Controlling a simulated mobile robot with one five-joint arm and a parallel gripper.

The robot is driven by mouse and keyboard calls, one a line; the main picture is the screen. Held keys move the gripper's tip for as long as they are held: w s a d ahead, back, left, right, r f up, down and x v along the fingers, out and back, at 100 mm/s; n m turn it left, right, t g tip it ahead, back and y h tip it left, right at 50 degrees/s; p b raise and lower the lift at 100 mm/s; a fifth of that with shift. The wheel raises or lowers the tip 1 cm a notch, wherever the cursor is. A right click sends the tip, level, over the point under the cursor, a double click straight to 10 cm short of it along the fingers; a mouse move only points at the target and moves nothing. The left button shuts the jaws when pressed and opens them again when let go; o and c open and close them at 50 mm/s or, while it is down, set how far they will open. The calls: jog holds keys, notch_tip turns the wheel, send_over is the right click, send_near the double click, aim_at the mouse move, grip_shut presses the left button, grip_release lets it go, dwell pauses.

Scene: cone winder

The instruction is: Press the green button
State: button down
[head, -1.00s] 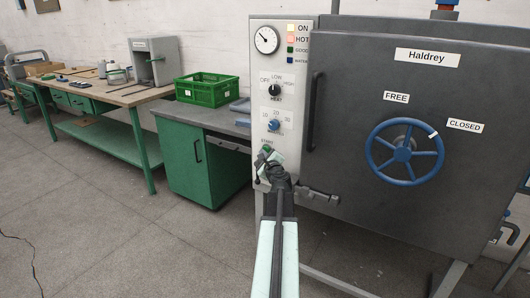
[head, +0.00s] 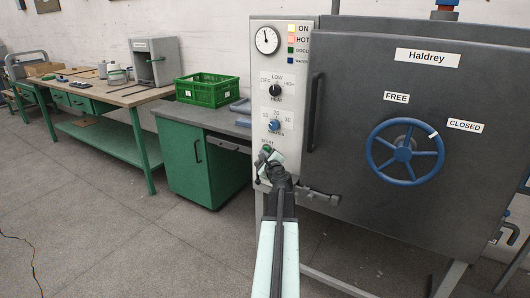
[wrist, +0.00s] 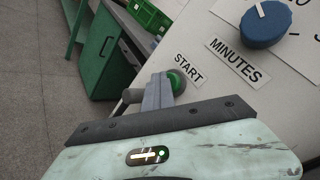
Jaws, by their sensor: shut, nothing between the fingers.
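The green button (wrist: 179,81) sits beside the START label (wrist: 188,69) on the light control panel, in a dark round surround. In the head view the button (head: 267,148) shows just above my gripper tip, partly covered. My gripper (wrist: 158,91) is shut and empty, its grey fingers reaching up to the button's near-left edge in the wrist view. In the head view my gripper (head: 264,158) is right at the panel's lower part. I cannot tell whether the fingertips touch the button.
The blue MINUTES knob (head: 274,125) and black HEAT knob (head: 275,91) are above the button. A door handle (head: 314,112) and blue wheel (head: 404,154) are to the right. A green cabinet (head: 190,165) with a green crate (head: 208,92) stands left. Floor at front left is clear.

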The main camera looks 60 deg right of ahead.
jog(key=a, duration=0.5)
jog(key=shift+s+a+f, duration=0.1)
jog(key=shift+a+f, duration=0.05)
jog(key=shift+a, duration=0.1)
dwell(0.5)
